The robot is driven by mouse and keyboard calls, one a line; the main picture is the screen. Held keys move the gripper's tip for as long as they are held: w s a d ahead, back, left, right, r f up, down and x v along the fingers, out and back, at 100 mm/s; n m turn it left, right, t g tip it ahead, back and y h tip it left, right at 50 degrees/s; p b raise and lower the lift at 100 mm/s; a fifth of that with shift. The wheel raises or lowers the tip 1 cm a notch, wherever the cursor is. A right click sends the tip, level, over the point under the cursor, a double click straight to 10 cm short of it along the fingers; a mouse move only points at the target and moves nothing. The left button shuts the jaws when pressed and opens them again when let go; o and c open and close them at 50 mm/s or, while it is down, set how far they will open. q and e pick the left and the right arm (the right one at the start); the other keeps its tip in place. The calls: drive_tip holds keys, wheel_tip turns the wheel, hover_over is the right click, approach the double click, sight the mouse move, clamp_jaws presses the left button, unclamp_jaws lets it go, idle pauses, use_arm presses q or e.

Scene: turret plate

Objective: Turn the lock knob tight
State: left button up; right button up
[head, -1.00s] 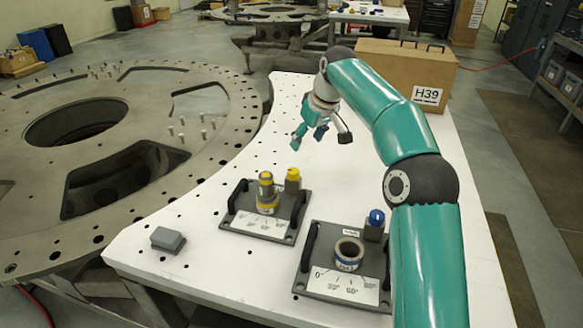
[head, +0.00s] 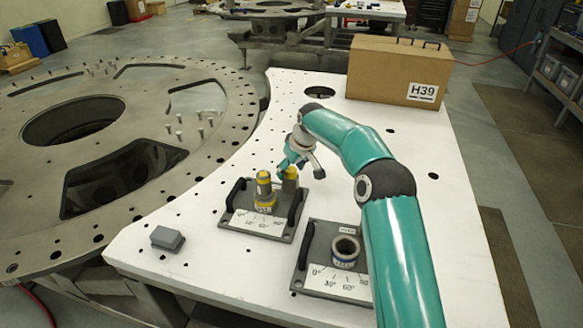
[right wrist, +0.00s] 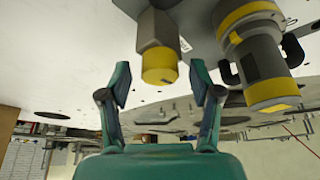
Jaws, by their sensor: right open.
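A small yellow-topped knob (head: 290,178) stands at the back right of a dark plate (head: 235,217) with a dial scale. Beside it on that plate is a taller grey and yellow cylinder (head: 264,189). My right gripper (head: 299,165) is at the knob, open. In the right wrist view the knob's yellow end (right wrist: 160,66) lies between the spread fingers (right wrist: 160,84), with gaps on both sides. The cylinder (right wrist: 262,65) shows close to the right finger there. The arm hides the second plate's blue knob. My left gripper is out of view.
A grey block (head: 167,238) lies at the table's left edge. A brown box (head: 392,75) stands at the back. The mid-left white tabletop is clear.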

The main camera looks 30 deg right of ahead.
drive_tip(key=shift+c, duration=0.3)
drive_tip(key=c, duration=1.1)
drive_tip(key=shift+m+h+b, duration=0.3)
drive_tip(key=shift+m+b, duration=0.05)
drive_tip(key=shift+m, duration=0.35)
drive_tip(key=o, duration=1.2)
drive_tip(key=shift+c, duration=0.2)
drive_tip(key=v, duration=1.2)
drive_tip(key=shift+w+a, duration=0.1)
